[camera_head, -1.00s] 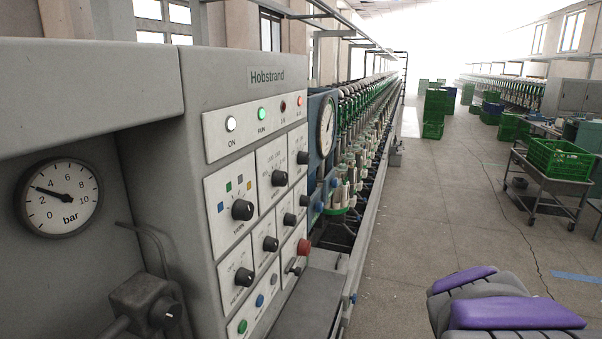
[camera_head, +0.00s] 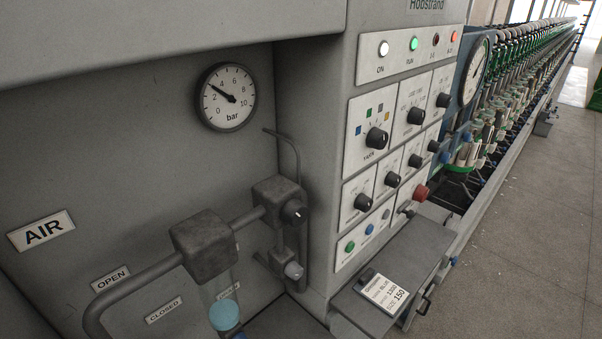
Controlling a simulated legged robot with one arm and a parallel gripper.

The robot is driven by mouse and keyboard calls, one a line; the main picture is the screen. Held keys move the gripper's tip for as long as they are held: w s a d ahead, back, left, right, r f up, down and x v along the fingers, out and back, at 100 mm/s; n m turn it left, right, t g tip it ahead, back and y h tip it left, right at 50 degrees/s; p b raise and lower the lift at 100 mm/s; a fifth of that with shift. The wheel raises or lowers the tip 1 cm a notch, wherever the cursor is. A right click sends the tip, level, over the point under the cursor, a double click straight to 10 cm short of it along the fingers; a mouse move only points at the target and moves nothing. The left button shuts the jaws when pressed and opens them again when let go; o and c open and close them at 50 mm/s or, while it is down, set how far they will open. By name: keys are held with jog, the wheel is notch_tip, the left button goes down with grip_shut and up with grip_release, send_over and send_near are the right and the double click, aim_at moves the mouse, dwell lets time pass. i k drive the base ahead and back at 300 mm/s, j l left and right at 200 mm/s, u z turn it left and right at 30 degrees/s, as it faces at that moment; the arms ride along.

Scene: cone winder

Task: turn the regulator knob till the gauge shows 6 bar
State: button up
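The round pressure gauge (camera_head: 228,97) hangs on the grey wall of the recess, with a white 0 to 10 bar dial. Its dark needle points up and left, between 2 and 4, at roughly 3 bar. Below and to its right, a dark round knob (camera_head: 294,212) sticks out of a grey block (camera_head: 270,195) on the air pipe; it looks like the regulator knob. My gripper is not in view.
A filter block (camera_head: 204,240) with a clear, blue-bottomed bowl (camera_head: 224,314) stands left of the knob. A thin bent pipe (camera_head: 297,150) runs beside it. The control panel (camera_head: 368,95) and a ledge with a card (camera_head: 382,292) are on the right. Open floor (camera_head: 530,225) lies further right.

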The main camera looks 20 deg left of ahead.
aim_at(295, 213)
jog(key=k+u, duration=0.2)
jog(key=u, duration=0.95)
